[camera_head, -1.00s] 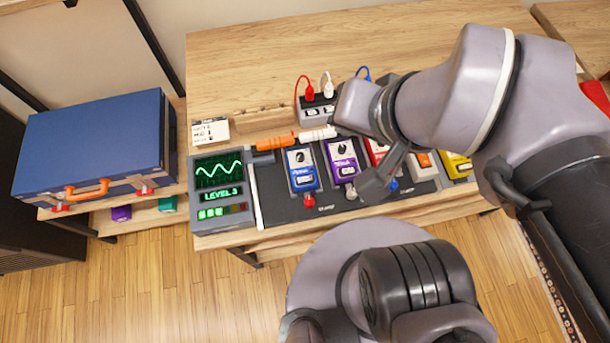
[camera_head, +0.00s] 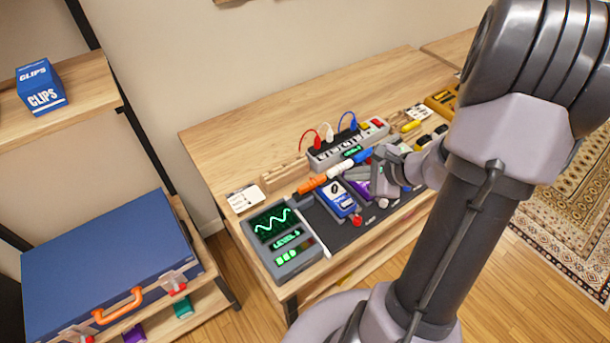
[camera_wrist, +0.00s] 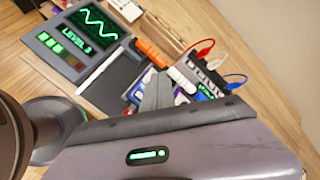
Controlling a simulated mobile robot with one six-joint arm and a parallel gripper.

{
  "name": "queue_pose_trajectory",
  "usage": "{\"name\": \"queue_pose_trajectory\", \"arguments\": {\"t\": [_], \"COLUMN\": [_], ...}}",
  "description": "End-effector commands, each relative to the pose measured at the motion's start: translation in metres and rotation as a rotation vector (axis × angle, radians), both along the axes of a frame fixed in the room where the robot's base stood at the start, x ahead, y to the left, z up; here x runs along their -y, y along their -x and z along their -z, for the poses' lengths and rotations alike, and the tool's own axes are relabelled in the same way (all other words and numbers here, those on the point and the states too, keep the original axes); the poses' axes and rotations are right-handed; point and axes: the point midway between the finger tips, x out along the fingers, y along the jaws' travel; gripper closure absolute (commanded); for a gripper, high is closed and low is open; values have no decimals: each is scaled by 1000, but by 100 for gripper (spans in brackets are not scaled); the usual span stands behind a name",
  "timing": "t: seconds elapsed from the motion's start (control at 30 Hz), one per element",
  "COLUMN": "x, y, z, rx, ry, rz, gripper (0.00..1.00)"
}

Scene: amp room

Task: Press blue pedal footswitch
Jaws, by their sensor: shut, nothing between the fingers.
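The blue pedal (camera_head: 336,198) sits on the dark pedal board (camera_head: 330,232) on the wooden desk, with its red round footswitch (camera_head: 356,220) at its front end. My gripper (camera_head: 385,188) is shut and empty, to the right of the blue pedal and over the purple pedal (camera_head: 362,188), which it partly hides. The wrist view shows the closed fingers (camera_wrist: 157,92) covering much of the pedals; a little of the blue pedal (camera_wrist: 137,92) shows left of them. I cannot tell whether the fingers touch any pedal.
A grey monitor (camera_head: 283,240) with a green wave and level display stands left of the board. Behind the pedals are orange (camera_head: 312,184) and white cylinders and a power strip (camera_head: 345,142) with plugs. A blue case (camera_head: 105,265) lies on the left shelf.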

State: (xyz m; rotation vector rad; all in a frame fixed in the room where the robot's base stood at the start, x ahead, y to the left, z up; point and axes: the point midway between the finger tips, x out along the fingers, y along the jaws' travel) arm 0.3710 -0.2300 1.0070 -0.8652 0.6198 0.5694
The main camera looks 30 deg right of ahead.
Motion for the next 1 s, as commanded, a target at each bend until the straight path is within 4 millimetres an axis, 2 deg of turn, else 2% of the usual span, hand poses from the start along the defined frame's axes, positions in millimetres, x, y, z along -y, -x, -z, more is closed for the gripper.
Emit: {"name": "queue_pose_trajectory", "arguments": {"t": [0.1,0.37,0.53,0.67,1.0], "x": [6,5,4,4,4], "y": [2,1,1,1,1], "z": [4,4,12,26,78], "rx": [0,0,0,0,0], "ry": [-9,-8,-9,-9,-7], "rz": [23,20,20,19,17], "gripper": [100,100,100,100,100]}}
